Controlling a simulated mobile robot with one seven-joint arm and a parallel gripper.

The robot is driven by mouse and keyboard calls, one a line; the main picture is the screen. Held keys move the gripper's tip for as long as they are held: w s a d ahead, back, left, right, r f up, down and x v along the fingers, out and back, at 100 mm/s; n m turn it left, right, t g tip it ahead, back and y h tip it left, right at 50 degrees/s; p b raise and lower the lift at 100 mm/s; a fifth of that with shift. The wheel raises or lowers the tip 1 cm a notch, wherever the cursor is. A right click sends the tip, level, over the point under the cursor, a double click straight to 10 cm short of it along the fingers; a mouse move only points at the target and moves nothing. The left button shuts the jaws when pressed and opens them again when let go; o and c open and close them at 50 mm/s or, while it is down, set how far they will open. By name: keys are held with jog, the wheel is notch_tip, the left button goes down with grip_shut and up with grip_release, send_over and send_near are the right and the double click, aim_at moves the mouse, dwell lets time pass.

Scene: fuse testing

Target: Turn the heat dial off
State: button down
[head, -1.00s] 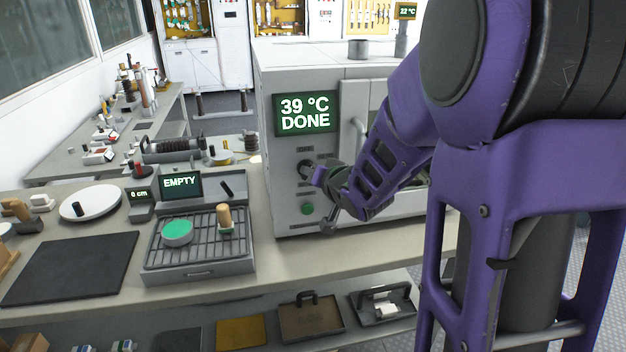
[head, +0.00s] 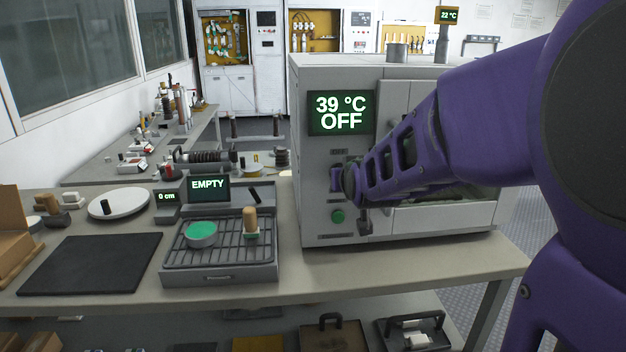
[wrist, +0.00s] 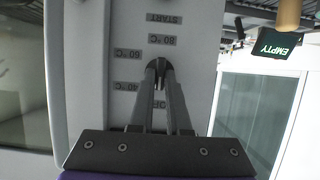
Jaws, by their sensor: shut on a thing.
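The grey oven (head: 310,100) stands on the bench, and its display (head: 341,113) reads "39 °C OFF". The heat dial (head: 335,179) is a dark knob on its front panel, below the display and above a green button (head: 337,216). My gripper (head: 346,184) is at the panel, shut on the dial. In the wrist view my gripper's fingers (wrist: 160,75) converge on the dial (wrist: 159,64), which they largely hide. Labels around it read START, 80, 60 and 40 °C, and OFF is partly covered by a finger.
A wire-rack tray (head: 220,254) left of the oven holds a green-topped round dish (head: 201,234) and a wooden-handled stamp (head: 250,222). A small screen (head: 208,187) reads "EMPTY". A black mat (head: 90,263) lies further left. The oven's door handle is close to my arm.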

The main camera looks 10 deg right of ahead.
dwell(0.5)
jog(key=c, duration=0.9)
grip_release()
jog(key=shift+s, duration=0.1)
